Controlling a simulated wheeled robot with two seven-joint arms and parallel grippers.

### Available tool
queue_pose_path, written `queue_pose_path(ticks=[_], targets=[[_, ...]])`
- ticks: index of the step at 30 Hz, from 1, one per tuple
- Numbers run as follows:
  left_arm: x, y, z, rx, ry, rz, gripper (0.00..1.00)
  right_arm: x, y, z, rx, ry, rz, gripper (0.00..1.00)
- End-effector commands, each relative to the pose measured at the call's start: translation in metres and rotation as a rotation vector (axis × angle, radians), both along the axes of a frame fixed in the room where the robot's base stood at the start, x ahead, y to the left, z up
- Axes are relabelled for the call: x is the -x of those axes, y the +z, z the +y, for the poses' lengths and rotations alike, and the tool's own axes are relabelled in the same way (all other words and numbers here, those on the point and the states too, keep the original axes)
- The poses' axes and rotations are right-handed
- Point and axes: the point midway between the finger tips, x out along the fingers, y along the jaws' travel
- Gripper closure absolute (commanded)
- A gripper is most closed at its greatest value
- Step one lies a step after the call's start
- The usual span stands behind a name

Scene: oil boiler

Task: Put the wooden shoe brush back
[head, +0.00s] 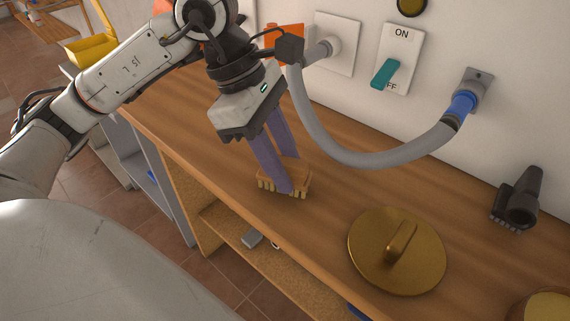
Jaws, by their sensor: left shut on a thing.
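The wooden shoe brush (303,177) is a small tan block with pale bristles pointing down. It is at the front part of the wooden bench top (215,150), near the edge. My left gripper (288,178) comes down from above with its two purple fingers shut on the brush. The fingers hide part of the brush. I cannot tell whether the bristles touch the bench top. My right gripper is not in view.
A round brass lid (397,250) with a handle lies to the right. A black nozzle-like object (519,200) stands farther right. A grey hose (365,160) loops from the wall behind the gripper. A teal switch (385,73) is on the wall. An open shelf (240,235) lies below.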

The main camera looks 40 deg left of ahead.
Motion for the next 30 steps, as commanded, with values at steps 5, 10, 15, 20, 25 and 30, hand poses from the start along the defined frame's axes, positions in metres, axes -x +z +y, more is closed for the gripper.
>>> queue_pose_path(ticks=[5, 10, 15, 20, 25, 30], targets=[[0.0, 0.0, 0.0, 0.0, -0.001, -0.001, 0.94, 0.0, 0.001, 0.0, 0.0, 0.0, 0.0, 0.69], [0.0, -0.004, 0.0, 0.0, -0.001, -0.001, 0.94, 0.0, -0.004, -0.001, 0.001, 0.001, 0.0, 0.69], [0.0, -0.003, 0.0, 0.0, 0.0, -0.001, 0.51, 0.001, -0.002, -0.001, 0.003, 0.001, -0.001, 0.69], [0.0, -0.003, 0.0, 0.0, 0.0, 0.0, 0.51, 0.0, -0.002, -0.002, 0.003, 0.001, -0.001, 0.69], [0.0, 0.001, 0.0, 0.0, 0.0, -0.001, 0.51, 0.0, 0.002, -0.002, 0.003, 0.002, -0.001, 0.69], [0.001, 0.022, 0.008, -0.001, 0.003, -0.005, 0.51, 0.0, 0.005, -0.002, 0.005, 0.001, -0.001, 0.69]])
